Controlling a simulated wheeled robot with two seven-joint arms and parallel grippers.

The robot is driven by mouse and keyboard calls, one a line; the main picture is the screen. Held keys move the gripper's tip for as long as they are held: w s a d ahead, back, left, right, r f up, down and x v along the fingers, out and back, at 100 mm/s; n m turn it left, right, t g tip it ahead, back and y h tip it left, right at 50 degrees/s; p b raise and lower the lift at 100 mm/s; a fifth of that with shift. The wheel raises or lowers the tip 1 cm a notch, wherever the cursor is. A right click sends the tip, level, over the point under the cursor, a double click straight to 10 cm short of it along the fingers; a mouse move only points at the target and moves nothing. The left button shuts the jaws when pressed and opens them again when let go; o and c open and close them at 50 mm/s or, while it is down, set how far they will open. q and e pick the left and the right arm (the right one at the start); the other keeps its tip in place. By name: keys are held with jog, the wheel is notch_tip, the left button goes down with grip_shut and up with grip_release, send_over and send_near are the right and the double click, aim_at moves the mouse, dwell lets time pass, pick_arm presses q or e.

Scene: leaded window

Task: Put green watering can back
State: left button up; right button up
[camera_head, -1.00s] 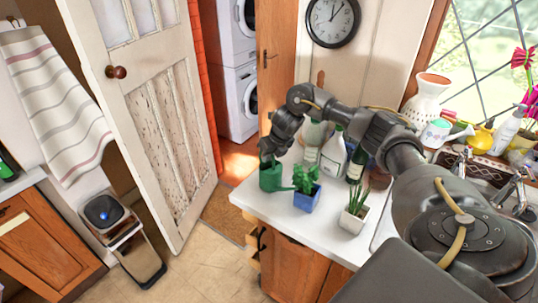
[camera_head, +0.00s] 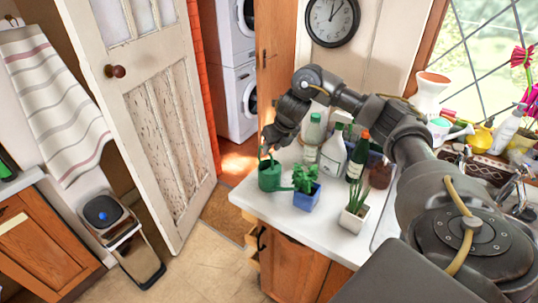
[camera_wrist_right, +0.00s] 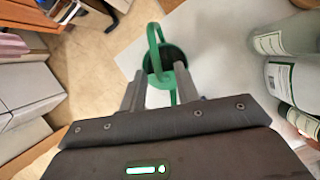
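The green watering can (camera_head: 270,178) stands upright on the white counter, near its left end. In the right wrist view the can (camera_wrist_right: 153,52) is seen from above, with its green handle arching up between and beyond my fingertips. My right gripper (camera_head: 266,152) is just above the can, pointing down. Its two fingers (camera_wrist_right: 160,82) are apart with a gap between them, and they do not close on the handle. My left gripper is not in view.
On the counter (camera_head: 318,222) next to the can are a blue pot with a green plant (camera_head: 306,190), a white pot (camera_head: 353,215) and several bottles (camera_head: 333,155). An open door (camera_head: 150,120) stands to the left. The counter's front left corner is clear.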

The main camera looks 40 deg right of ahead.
jog(key=p+v, duration=0.1)
jog(key=v, duration=0.6)
jog(key=shift+f, duration=0.1)
